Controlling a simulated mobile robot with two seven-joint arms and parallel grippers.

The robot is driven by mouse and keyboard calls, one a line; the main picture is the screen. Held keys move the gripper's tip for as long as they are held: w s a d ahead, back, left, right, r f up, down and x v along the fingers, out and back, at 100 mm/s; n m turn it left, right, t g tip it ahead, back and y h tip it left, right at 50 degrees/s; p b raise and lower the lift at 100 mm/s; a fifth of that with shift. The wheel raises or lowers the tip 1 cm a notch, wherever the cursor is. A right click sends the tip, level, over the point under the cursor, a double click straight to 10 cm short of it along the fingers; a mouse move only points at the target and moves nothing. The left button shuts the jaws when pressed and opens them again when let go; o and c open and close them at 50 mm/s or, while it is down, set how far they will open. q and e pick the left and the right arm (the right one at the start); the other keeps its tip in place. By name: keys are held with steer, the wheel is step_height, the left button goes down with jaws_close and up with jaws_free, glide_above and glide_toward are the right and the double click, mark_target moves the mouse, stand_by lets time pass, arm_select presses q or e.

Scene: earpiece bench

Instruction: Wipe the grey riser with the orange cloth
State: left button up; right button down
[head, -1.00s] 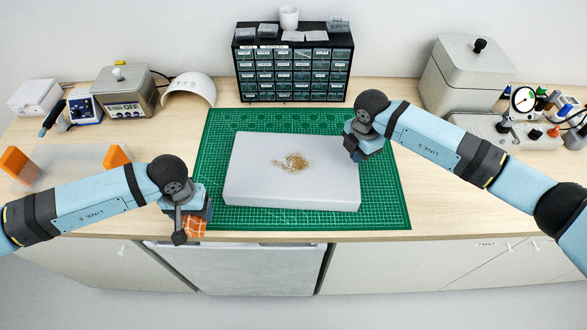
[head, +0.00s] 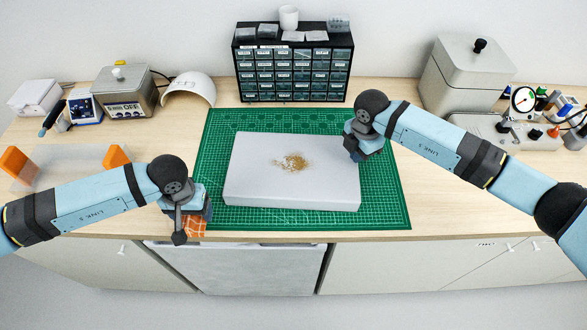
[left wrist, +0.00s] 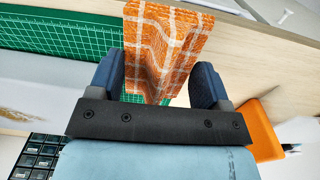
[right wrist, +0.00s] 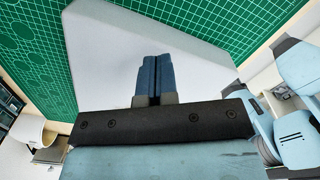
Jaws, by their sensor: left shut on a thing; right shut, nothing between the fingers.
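The grey riser (head: 290,185) lies flat on the green cutting mat, with a patch of brownish crumbs (head: 292,162) on its top. The orange checked cloth (head: 196,228) hangs from my left gripper (head: 196,214) at the front left of the mat. In the left wrist view the cloth (left wrist: 165,45) is bunched between the two fingers, with white lines on it. My right gripper (head: 354,152) is over the right end of the riser. In the right wrist view its fingers (right wrist: 156,75) are closed together and empty, with the riser (right wrist: 110,60) below.
The green mat (head: 385,205) leaves bare wood on both sides. A drawer cabinet (head: 293,75) stands behind it. The bench's front edge is near my left gripper.

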arm_select(q)
steer(key=shift+f+b, duration=0.65)
arm_select(e)
steer(key=shift+f, duration=1)
arm_select(q)
steer(key=shift+r, duration=0.1)
arm_select(e)
steer(key=shift+r, duration=0.1)
arm_select(q)
steer(key=shift+r+p, duration=1.95)
steer(key=shift+p, duration=0.1)
arm_select(e)
steer(key=shift+r, duration=3)
arm_select(q)
steer(key=shift+f, duration=0.15)
arm_select(e)
steer(key=shift+r, duration=0.2)
arm_select(q)
step_height(320, 180, down, 3)
steer(key=b, duration=0.3)
arm_select(e)
step_height(320, 180, up, 12)
steer(key=shift+f, duration=0.2)
